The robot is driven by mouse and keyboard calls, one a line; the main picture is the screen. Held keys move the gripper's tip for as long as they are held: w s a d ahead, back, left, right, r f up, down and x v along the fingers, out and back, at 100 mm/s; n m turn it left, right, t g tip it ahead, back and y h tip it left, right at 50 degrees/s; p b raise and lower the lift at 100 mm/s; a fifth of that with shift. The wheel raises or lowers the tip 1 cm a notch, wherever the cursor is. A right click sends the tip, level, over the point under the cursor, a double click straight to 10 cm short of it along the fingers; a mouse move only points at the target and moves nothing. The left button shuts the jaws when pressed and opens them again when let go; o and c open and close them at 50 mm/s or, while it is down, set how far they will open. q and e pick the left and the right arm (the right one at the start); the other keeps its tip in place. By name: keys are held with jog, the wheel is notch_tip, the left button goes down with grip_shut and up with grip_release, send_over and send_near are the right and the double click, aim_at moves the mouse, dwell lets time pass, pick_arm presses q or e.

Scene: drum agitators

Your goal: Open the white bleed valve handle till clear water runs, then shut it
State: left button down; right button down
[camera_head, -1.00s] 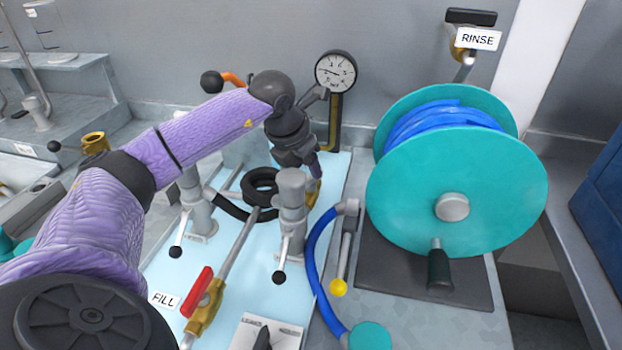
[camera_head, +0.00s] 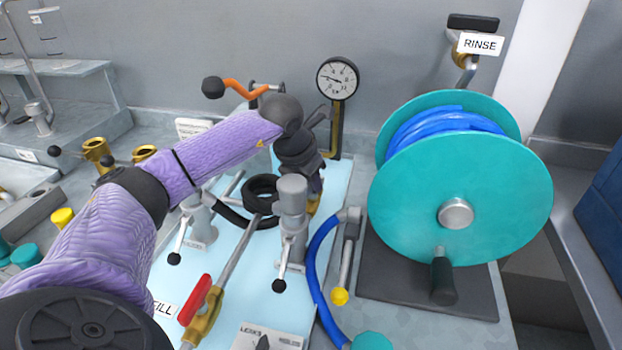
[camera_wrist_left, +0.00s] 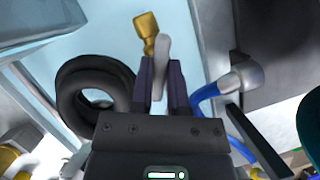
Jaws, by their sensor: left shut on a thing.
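In the left wrist view, the white bleed valve handle (camera_wrist_left: 162,58) shows as a pale lever between my left gripper's fingers (camera_wrist_left: 161,84). The gripper is shut on it. The brass valve body (camera_wrist_left: 146,30) is just beyond the fingertips. In the head view, my left gripper (camera_head: 317,184) points down behind a grey post, below the pressure gauge (camera_head: 337,77). A bit of brass (camera_head: 313,206) shows under it, and the handle is hidden there. I see no running water. My right gripper is not in view.
A black hose coil (camera_head: 259,190) and grey post (camera_head: 292,210) stand close to the gripper. A teal reel (camera_head: 400,205) with blue hose is at right. A red-handled valve (camera_head: 195,300) lies in front. An orange lever (camera_head: 245,90) is behind my arm.

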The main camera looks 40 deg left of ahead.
pick_arm(q)
jog(key=shift+r+n+y+p, duration=0.3)
jog(key=shift+n+y+p, duration=0.1)
jog(key=shift+n+p, duration=0.7)
jog(key=shift+f+n+y, duration=0.2)
jog(key=shift+n+y, duration=0.2)
jog(key=shift+n, duration=0.6)
jog(key=shift+f, duration=0.1)
jog(key=c, duration=0.6)
grip_release()
jog(key=shift+p+v, duration=1.55)
jog(key=shift+v, duration=3.35)
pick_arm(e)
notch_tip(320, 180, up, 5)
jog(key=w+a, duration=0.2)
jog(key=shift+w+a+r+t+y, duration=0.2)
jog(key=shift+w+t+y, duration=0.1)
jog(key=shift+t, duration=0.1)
